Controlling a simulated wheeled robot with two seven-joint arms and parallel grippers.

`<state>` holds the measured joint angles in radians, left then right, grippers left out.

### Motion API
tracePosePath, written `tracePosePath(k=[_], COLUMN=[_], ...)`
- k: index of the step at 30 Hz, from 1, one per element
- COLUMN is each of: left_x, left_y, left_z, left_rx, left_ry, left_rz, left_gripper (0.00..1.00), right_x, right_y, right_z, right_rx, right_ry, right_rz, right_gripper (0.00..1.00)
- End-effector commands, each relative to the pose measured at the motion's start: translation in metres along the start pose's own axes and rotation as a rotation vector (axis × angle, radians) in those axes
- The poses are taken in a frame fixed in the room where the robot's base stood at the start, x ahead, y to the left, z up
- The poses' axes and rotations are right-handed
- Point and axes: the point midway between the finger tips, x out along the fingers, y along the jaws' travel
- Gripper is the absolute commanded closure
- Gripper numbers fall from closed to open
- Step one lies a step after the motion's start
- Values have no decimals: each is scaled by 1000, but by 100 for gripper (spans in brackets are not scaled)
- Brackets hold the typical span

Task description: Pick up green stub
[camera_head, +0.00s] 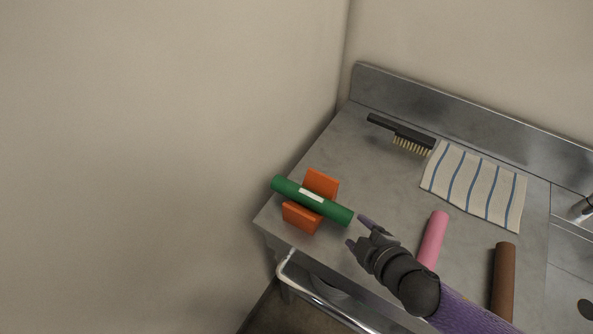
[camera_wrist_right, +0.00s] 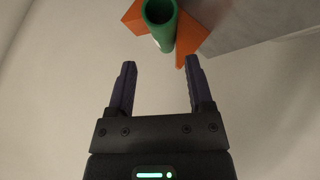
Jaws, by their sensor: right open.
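The green stub (camera_head: 332,210) is a green tube with a white label, lying across an orange cradle (camera_head: 321,183) at the left end of the metal cart top. In the head view my right gripper (camera_head: 357,232) is open and empty, just off the stub's right end. In the right wrist view the stub (camera_wrist_right: 161,14) shows its hollow end at the top, beyond and between the open fingers of my right gripper (camera_wrist_right: 159,75). I see a gap between the fingertips and the stub. The orange cradle (camera_wrist_right: 191,36) shows beside it. My left gripper is not in view.
A pink tube (camera_head: 433,240) and a brown tube (camera_head: 503,280) lie to the right of my right gripper. A striped cloth (camera_head: 474,186) and a black brush (camera_head: 401,133) lie farther back. A metal rail (camera_head: 318,299) runs along the front edge. The cart's middle is clear.

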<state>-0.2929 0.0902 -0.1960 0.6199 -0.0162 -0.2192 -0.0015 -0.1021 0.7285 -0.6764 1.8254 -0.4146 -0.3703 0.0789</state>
Motion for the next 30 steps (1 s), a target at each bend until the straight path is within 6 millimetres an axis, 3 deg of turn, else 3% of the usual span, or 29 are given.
tracePosePath(k=[15,23,30], left_x=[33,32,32], left_y=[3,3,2], left_z=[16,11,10], left_rx=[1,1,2], left_ry=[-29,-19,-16], left_rz=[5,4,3], left_gripper=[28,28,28], right_x=[94,98,98], right_y=[-4,-2,-2], right_z=[6,5,5], right_rx=[1,1,1], right_ry=[-1,0,0], right_rz=[1,0,0], right_gripper=[33,33,82])
